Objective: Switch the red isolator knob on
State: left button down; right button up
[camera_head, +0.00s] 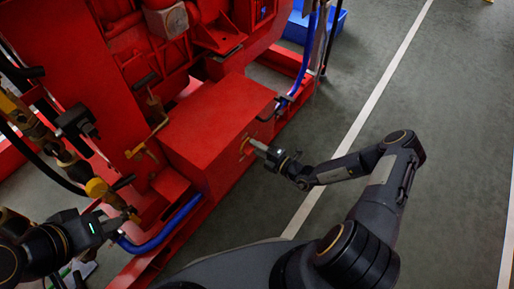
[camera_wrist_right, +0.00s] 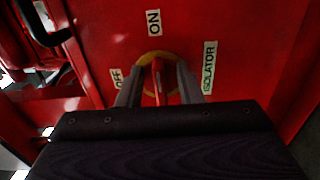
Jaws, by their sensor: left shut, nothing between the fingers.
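The red isolator knob (camera_wrist_right: 157,84) sits on a yellow round plate (camera_wrist_right: 147,60) on a red panel. In the right wrist view its red handle looks nearly upright in the picture, tilted slightly. An ON label (camera_wrist_right: 154,23) is above it and an OFF label (camera_wrist_right: 117,78) is to its left. My right gripper (camera_wrist_right: 163,72) has one finger on each side of the knob, with gaps showing between. In the head view, my right gripper (camera_head: 256,146) reaches the side of the red box (camera_head: 215,125). My left gripper (camera_head: 130,214) is shut and empty at the lower left.
An ISOLATOR label (camera_wrist_right: 209,67) is right of the knob. A black handle (camera_wrist_right: 42,25) is at the upper left of the wrist view. Red engine parts (camera_head: 150,50) and a blue hose (camera_head: 165,232) lie near my left arm. The grey floor (camera_head: 400,100) at right is clear.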

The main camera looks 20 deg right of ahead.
jog(key=p+v, duration=0.1)
jog(key=v, duration=0.6)
jog(key=shift+s+d+p, duration=0.25)
jog(key=shift+s+p, duration=0.1)
jog(key=s+a+r+n+g, duration=0.15)
jog(key=r+n+g, duration=0.25)
jog(key=r+n, duration=0.4)
jog(key=s+a+r+n+g+y, duration=0.1)
jog(key=s+r+n+g, duration=0.25)
jog(key=r+n, duration=0.45)
jog(key=s+a+r+n+g, duration=0.15)
jog(key=r+n+g, duration=0.35)
jog(key=n, duration=0.5)
jog(key=s+d+r+n+t+h, duration=0.2)
jog(key=s+r+n+h, duration=0.2)
jog(key=s+r+n, duration=0.35)
jog(key=s+d+r+n+t+h, duration=0.2)
jog(key=s+r+n+h, duration=0.2)
jog(key=s+n, duration=0.55)
notch_tip(320, 180, up, 30)
jog(key=n+p, duration=0.2)
jog(key=p, duration=2.7)
jog(key=shift+w+p, duration=0.3)
jog(key=shift+w, duration=0.15)
